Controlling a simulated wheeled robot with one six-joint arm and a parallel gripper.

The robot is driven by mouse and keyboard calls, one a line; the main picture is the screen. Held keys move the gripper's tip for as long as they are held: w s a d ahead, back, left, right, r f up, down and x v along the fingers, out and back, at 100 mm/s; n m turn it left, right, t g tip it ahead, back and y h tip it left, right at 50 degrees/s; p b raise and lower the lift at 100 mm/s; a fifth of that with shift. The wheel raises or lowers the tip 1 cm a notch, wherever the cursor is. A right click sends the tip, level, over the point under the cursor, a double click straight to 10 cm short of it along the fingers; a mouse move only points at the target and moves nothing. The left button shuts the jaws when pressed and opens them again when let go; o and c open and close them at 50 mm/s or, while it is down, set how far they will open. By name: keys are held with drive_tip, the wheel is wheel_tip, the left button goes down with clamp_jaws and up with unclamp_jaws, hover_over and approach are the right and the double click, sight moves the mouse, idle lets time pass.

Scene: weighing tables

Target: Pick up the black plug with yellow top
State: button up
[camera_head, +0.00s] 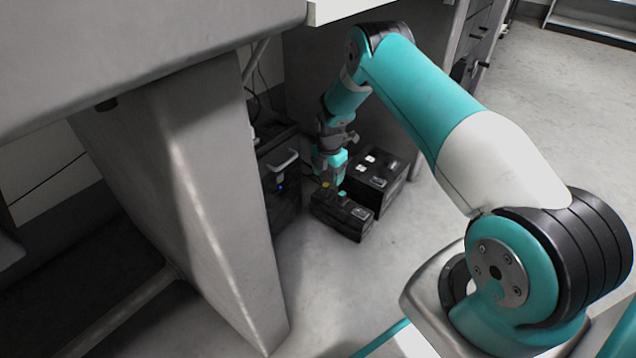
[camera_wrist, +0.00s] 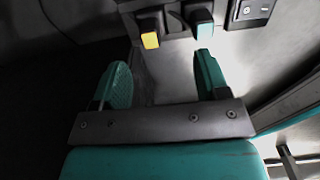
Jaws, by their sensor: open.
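The black plug with yellow top (camera_wrist: 150,40) stands in a dark socket unit (camera_head: 342,218) on the floor. In the wrist view its yellow face lies just beyond the gap between the fingertips, nearer the left finger. In the head view the yellow top is a tiny spot (camera_head: 326,185) at the unit's left end. My gripper (camera_wrist: 162,62) is open and empty, with teal fingers apart; in the head view it is above the unit's left end (camera_head: 330,172). A second plug with a pale teal top (camera_wrist: 204,28) stands right of the yellow one, just beyond the right fingertip.
A rocker switch (camera_wrist: 252,10) is on the unit at the upper right of the wrist view. A larger black box (camera_head: 391,187) stands behind the unit. A black cabinet with a handle (camera_head: 284,161) is to the left. A grey table leg (camera_head: 215,220) and tabletop (camera_head: 130,55) bound the space.

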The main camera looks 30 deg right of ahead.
sight(326, 184)
drive_tip(key=f+b, duration=0.1)
drive_tip(key=w+f, duration=0.1)
drive_tip(key=shift+f+b, duration=0.3)
drive_tip(key=shift+b, duration=0.1)
wheel_tip(326, 184, down, 5)
drive_tip(key=b, duration=0.4)
drive_tip(key=shift+w+f+b, duration=0.1)
drive_tip(key=shift+b, duration=0.2)
drive_tip(key=shift+c, duration=0.5)
drive_tip(key=c, duration=0.9)
